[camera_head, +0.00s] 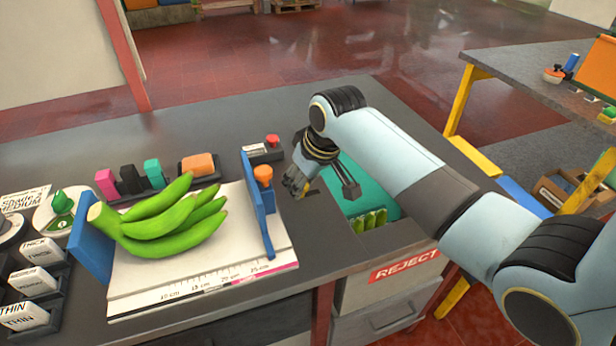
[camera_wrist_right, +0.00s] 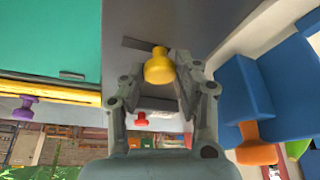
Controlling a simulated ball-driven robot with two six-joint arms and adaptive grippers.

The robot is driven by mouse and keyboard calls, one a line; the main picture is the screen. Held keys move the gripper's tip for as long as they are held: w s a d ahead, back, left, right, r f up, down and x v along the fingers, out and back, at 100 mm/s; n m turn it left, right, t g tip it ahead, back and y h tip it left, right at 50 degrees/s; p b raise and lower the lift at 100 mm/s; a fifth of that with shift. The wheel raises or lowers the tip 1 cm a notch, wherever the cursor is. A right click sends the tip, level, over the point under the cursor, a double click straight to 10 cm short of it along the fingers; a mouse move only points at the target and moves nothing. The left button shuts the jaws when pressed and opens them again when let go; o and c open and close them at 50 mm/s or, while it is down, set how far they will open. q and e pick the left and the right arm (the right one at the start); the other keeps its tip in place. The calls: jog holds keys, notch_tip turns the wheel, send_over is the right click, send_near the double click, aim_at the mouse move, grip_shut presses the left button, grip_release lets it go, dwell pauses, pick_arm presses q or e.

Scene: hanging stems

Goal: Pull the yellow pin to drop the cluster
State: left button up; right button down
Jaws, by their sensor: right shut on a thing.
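The yellow pin (camera_wrist_right: 159,66) has a round knob and stands between the fingertips of my right gripper (camera_wrist_right: 158,82) in the right wrist view. My right gripper is shut on it. In the head view the right gripper (camera_head: 297,181) is low over the grey bench, just right of the blue upright with the orange knob, and the yellow pin is hidden there. The cluster (camera_head: 165,220) of green bananas lies on a white board (camera_head: 135,278) between two blue uprights. My left gripper is not in view.
A blue upright (camera_head: 258,205) with an orange knob (camera_head: 263,174) stands close left of the right gripper. A red knob (camera_head: 272,140) is behind it. A teal tray (camera_head: 352,178) with green bananas (camera_head: 371,219) lies under my right forearm, above the REJECT label (camera_head: 404,267). Small coloured blocks line the bench behind the board.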

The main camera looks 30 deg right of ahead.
jog(key=c, duration=1.3)
grip_release()
jog(key=shift+a, duration=0.2)
jog(key=o, duration=0.3)
jog(key=shift+a, duration=0.15)
jog(key=shift+o, duration=0.2)
jog(key=shift+r, duration=0.1)
jog(key=v, duration=1.1)
jog(key=shift+s+r, duration=0.2)
jog(key=shift+r, duration=0.15)
